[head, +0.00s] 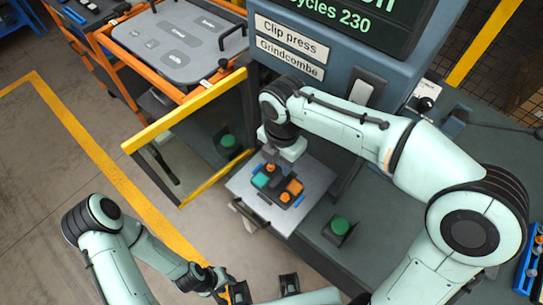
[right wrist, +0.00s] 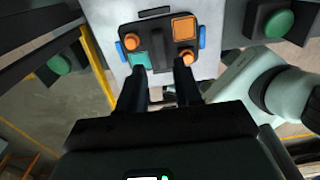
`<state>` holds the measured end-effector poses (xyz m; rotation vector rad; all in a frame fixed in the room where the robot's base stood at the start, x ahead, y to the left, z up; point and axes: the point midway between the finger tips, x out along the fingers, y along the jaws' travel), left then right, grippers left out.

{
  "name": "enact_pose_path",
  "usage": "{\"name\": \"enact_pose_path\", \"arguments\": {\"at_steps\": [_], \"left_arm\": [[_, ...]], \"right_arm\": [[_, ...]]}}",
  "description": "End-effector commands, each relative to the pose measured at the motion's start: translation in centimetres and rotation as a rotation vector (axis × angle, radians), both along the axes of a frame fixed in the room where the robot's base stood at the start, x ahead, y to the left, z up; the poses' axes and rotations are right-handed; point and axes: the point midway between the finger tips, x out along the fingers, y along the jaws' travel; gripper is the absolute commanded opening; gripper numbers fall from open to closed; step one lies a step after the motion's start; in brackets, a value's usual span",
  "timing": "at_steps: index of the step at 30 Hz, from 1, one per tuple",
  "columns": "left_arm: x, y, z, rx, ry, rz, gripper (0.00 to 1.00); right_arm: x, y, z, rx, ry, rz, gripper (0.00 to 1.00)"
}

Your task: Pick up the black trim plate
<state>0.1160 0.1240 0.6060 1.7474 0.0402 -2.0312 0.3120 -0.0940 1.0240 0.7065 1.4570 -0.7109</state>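The black trim plate (head: 277,187) lies on the light metal bed of the clip press, between blue side pieces. It carries orange knobs, an orange square and a teal square. In the right wrist view the plate (right wrist: 158,40) is just ahead of my fingertips. My right gripper (head: 270,160) is above its far left part. Its two fingers (right wrist: 160,70) are apart, with nothing clearly held; contact with the plate cannot be told. My left gripper (head: 222,282) is low at the bottom of the head view, away from the plate, its fingers unclear.
The clip press (head: 345,55) rises behind the bed (head: 240,188). A yellow-edged guard panel (head: 190,140) stands left of it. A green button (head: 340,226) is at the bed's right. An orange cart (head: 130,65) with a grey case (head: 180,40) stands at upper left. Floor is open at left.

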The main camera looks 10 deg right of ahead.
Motion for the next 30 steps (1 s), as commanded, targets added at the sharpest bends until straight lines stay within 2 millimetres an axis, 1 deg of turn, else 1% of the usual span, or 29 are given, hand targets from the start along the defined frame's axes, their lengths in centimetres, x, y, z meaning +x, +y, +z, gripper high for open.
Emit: {"name": "enact_pose_path", "arguments": {"at_steps": [2, 10, 15, 18, 21, 27, 28, 29, 30], "left_arm": [[-0.2, 0.0, -0.1, 0.000, 0.003, 0.000, 0.38], [-0.5, 0.0, -0.6, 0.000, 0.007, 0.000, 0.38], [-0.6, 0.0, -0.9, 0.000, 0.008, 0.001, 0.38], [-0.7, 0.0, -1.1, 0.000, 0.009, 0.000, 0.38], [-0.7, 0.0, -1.1, 0.000, 0.009, 0.000, 0.38], [-0.7, 0.0, -1.1, 0.000, 0.008, 0.001, 0.38], [-0.7, 0.0, -1.1, 0.000, 0.008, 0.001, 0.38], [-0.7, 0.0, -1.1, 0.000, 0.008, 0.001, 0.38], [-0.7, 0.0, -1.1, 0.000, 0.008, 0.001, 0.38]], "right_arm": [[-0.1, 0.0, -0.4, 0.000, 0.002, 0.000, 0.34], [-0.1, 0.2, -3.4, -0.001, 0.004, 0.000, 0.34], [-0.1, 0.6, -6.0, -0.001, 0.005, 0.001, 0.34], [0.0, 0.5, -7.1, 0.000, 0.002, -0.001, 0.34], [-0.1, 0.5, -7.6, 0.000, 0.002, -0.001, 0.34], [0.0, 0.5, -7.6, 0.001, 0.001, -0.001, 0.34], [0.0, 0.5, -7.6, 0.001, 0.001, -0.001, 0.28], [0.0, 0.5, -7.6, 0.001, 0.001, -0.001, 0.18], [0.0, 0.5, -7.6, 0.001, 0.001, -0.001, 0.05]]}}
